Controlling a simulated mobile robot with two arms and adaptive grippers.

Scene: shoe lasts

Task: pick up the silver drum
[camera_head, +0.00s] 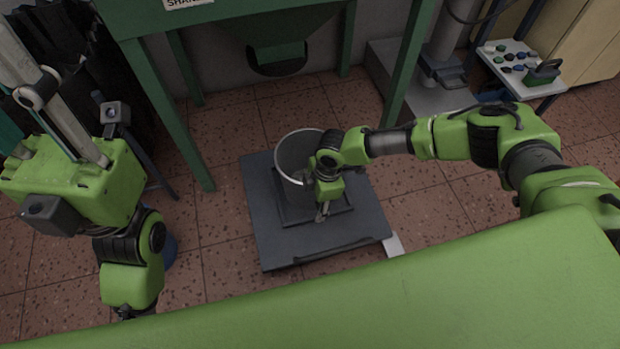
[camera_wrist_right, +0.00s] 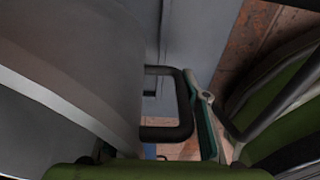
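The silver drum (camera_head: 290,160) is an open-topped grey cylinder. It stands upright on a dark square plate on a low grey platform (camera_head: 262,228). In the right wrist view its curved wall (camera_wrist_right: 90,60) fills the left side, and a dark loop handle (camera_wrist_right: 188,105) sticks out from it. My right gripper (camera_head: 322,212) is at the drum's right front side, low by its wall. A finger with a teal pad (camera_wrist_right: 207,125) shows just right of the handle. The other finger is hidden, so its grip is unclear. My left arm hangs at the left; its gripper is hidden behind my green body.
A green steel frame (camera_head: 185,120) with a hopper (camera_head: 285,45) stands behind the platform. At the back right are a grey machine (camera_head: 440,75) and a small table (camera_head: 520,68) with several small items. Tiled floor (camera_head: 225,215) is clear left of the platform.

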